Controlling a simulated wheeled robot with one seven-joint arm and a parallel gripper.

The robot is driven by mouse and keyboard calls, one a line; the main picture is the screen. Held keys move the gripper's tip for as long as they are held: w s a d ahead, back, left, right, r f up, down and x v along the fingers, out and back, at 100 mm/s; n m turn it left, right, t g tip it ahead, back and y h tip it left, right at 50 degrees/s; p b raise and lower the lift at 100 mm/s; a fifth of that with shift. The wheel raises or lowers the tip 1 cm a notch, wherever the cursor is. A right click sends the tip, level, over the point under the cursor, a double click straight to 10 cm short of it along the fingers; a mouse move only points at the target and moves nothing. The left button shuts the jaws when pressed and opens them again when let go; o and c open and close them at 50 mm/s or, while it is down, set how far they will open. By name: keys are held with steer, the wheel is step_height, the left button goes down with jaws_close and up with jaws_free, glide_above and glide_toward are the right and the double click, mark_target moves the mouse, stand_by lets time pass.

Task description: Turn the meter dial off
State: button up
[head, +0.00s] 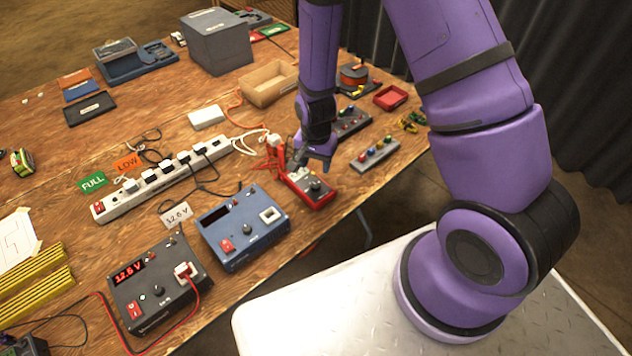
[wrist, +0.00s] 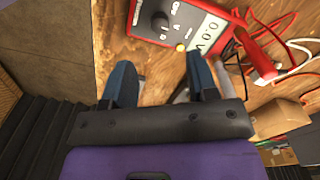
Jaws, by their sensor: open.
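The red meter (head: 306,187) lies on the wooden table near its right edge, with a black dial (head: 315,186) on its grey face. In the wrist view the meter (wrist: 203,14) is at the top, cut off by the frame edge, with its black dial (wrist: 160,22) and a small display reading about 0.0 V (wrist: 205,33). My gripper (head: 312,160) is just behind and above the meter in the head view. Its two blue fingers are apart and empty in the wrist view (wrist: 159,72). The dial is beyond the fingertips, between their lines, and untouched.
A blue power unit (head: 240,228) and a black one showing 12.6 V (head: 155,285) stand in front-left. A white power strip (head: 165,178) with cords is behind them. Red leads (wrist: 265,55) run beside the meter. A small grey box with coloured knobs (head: 375,154) sits right.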

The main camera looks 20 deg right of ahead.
mark_target(316, 185)
step_height(316, 185, down, 8)
steer(key=shift+f, duration=0.25)
stand_by(0.4)
steer(key=c, duration=0.9)
